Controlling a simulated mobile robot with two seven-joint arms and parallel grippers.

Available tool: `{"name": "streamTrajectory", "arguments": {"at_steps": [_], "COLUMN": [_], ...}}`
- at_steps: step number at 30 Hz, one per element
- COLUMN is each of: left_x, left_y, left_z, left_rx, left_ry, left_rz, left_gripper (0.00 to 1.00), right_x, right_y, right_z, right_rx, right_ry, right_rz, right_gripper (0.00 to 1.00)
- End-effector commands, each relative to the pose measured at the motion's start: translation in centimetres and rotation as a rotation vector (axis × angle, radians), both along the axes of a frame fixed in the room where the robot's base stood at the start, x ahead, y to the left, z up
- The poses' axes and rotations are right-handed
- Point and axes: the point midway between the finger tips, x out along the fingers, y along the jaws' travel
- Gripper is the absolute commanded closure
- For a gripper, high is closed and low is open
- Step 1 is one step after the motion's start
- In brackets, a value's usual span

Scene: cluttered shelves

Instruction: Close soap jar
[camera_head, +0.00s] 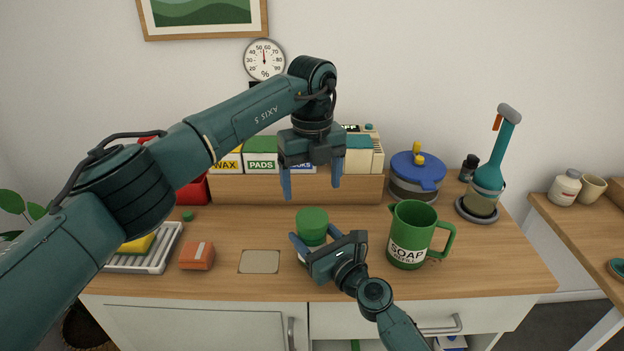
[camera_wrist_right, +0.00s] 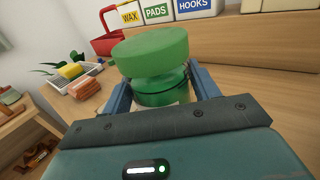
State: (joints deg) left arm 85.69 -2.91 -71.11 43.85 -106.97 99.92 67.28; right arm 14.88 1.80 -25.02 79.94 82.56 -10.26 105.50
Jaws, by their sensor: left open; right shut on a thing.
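The soap jar stands on the wooden counter with a round green lid (camera_head: 312,220) on top; its pale lower body is mostly hidden by my right gripper. In the right wrist view the lid (camera_wrist_right: 150,48) is a wide disc above a green translucent neck (camera_wrist_right: 160,84). I cannot tell whether the lid is fully seated. My right gripper (camera_head: 315,240) is shut on the jar, one finger on each side below the lid, as the right wrist view also shows (camera_wrist_right: 162,92). My left gripper (camera_head: 311,186) is open and empty, pointing down above the lid.
A green soap refill pitcher (camera_head: 408,240) stands right of the jar. A flat beige mat (camera_head: 260,262), an orange block (camera_head: 197,256) and a dish rack (camera_head: 165,257) lie left. Behind are a wooden box (camera_head: 355,190) of labelled cartons and a blue-lidded pot (camera_head: 418,172).

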Motion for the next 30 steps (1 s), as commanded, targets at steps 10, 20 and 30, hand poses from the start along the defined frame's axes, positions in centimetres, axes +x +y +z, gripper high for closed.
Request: {"name": "streamTrajectory", "arguments": {"at_steps": [10, 20, 30], "left_x": [0.0, -0.1, 0.0], "left_y": [0.0, 0.0, 0.0], "left_z": [-0.6, -5.4, -8.0], "left_rx": [0.000, 0.000, -0.001], "left_ry": [0.001, 0.003, 0.000], "left_rz": [-0.003, -0.004, -0.004], "left_gripper": [0.21, 0.21, 0.21], "right_x": [0.0, 0.0, 0.0], "right_y": [0.0, 0.0, 0.0], "right_z": [-0.1, -0.1, -0.1], "right_rx": [-0.001, -0.001, -0.001], "right_ry": [0.001, 0.001, 0.001], "right_rz": [0.000, 0.000, 0.000], "right_gripper": [1.00, 1.00, 1.00]}}
